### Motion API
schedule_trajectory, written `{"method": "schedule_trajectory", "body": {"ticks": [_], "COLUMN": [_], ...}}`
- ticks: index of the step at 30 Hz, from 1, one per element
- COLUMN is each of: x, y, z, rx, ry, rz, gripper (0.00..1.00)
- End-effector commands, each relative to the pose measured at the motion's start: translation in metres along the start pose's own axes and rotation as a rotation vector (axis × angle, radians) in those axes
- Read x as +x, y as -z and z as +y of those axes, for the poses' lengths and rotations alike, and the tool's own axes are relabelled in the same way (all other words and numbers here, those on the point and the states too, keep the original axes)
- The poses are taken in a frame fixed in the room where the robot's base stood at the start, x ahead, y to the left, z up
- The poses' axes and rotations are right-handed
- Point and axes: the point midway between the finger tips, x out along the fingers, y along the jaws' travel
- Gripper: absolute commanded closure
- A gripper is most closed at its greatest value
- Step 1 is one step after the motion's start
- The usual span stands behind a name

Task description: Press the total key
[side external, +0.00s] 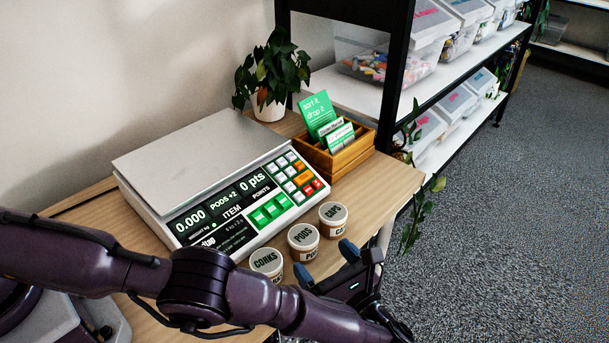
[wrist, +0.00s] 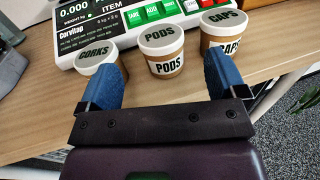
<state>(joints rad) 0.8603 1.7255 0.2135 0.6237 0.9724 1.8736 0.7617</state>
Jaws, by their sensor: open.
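A white weighing scale (side external: 225,185) with a flat metal plate stands on the wooden table. My gripper (side external: 325,262) is open and empty, in front of the scale near the table's front edge, apart from the keypad. Its blue fingertips (wrist: 164,82) point toward the jars and scale.
Three lidded jars, CORKS (side external: 266,263), PODS (side external: 303,240) and CAPS (side external: 333,219), stand between my gripper and the scale. A wooden card box (side external: 347,156) and a potted plant (side external: 269,105) stand behind. A shelf with bins (side external: 400,62) is at the back right.

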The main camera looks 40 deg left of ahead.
Motion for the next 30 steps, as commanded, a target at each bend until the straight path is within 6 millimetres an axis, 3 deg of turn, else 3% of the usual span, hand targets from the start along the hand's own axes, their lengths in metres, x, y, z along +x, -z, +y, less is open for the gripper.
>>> {"method": "schedule_trajectory", "body": {"ticks": [2,12,14,30], "x": [0.0,0.0,0.0,0.0], "y": [0.0,0.0,0.0,0.0], "z": [0.0,0.0,0.0,0.0], "rx": [0.0,0.0,0.0,0.0], "ry": [0.0,0.0,0.0,0.0], "rz": [0.0,0.0,0.0,0.0], "gripper": [0.1,0.88,1.0,1.0]}}
